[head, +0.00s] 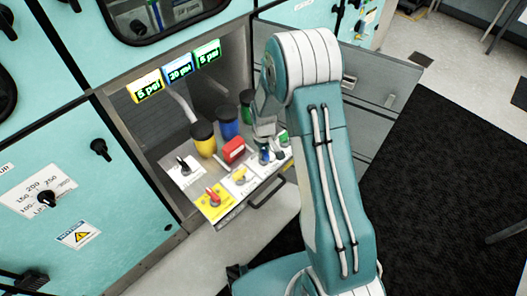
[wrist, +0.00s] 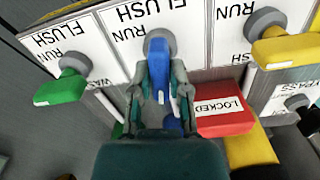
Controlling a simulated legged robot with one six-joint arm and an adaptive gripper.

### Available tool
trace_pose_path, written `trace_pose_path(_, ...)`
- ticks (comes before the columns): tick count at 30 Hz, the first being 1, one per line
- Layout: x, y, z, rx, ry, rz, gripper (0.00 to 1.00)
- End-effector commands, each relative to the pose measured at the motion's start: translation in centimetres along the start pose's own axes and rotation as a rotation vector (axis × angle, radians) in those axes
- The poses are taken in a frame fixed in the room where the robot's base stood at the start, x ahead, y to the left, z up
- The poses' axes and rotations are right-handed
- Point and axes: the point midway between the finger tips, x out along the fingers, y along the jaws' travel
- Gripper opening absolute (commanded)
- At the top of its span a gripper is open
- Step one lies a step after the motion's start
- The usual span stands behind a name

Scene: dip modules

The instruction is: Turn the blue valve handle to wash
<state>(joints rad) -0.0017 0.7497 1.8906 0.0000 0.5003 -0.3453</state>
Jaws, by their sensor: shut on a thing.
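The blue valve handle (wrist: 160,52) hangs from a round grey knob in the wrist view, its lever pointing down the picture. My gripper (wrist: 160,88) is shut on the lever, with one finger on each side. The white plate behind the handle reads RUN and FLUSH; its wash label is hidden. In the head view, my gripper (head: 265,128) reaches down to the right part of the valve panel, and a little blue of the handle (head: 264,157) shows below it.
In the wrist view, a green handle (wrist: 60,89) is at left, a yellow handle (wrist: 288,49) at right, and a red LOCKED block (wrist: 223,119) close right of my gripper. In the head view, yellow, blue and green canisters stand behind the panel; an open door (head: 385,85) is at right.

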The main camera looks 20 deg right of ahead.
Motion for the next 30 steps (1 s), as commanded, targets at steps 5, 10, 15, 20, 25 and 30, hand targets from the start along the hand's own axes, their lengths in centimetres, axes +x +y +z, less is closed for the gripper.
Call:
trace_pose_path(5, 0.15, -0.04, 0.11, -0.099, -0.003, -0.001, 0.0)
trace_pose_path(10, 0.16, -0.04, 0.12, -0.158, -0.003, -0.001, 0.0)
trace_pose_path(15, 0.16, -0.04, 0.13, -0.186, -0.004, -0.002, 0.0)
trace_pose_path(20, 0.17, -0.05, 0.14, -0.194, -0.004, -0.002, 0.0)
trace_pose_path(25, 0.17, -0.05, 0.14, -0.194, -0.004, -0.002, 0.0)
trace_pose_path(30, 0.17, -0.05, 0.15, -0.194, -0.004, -0.002, 0.54)
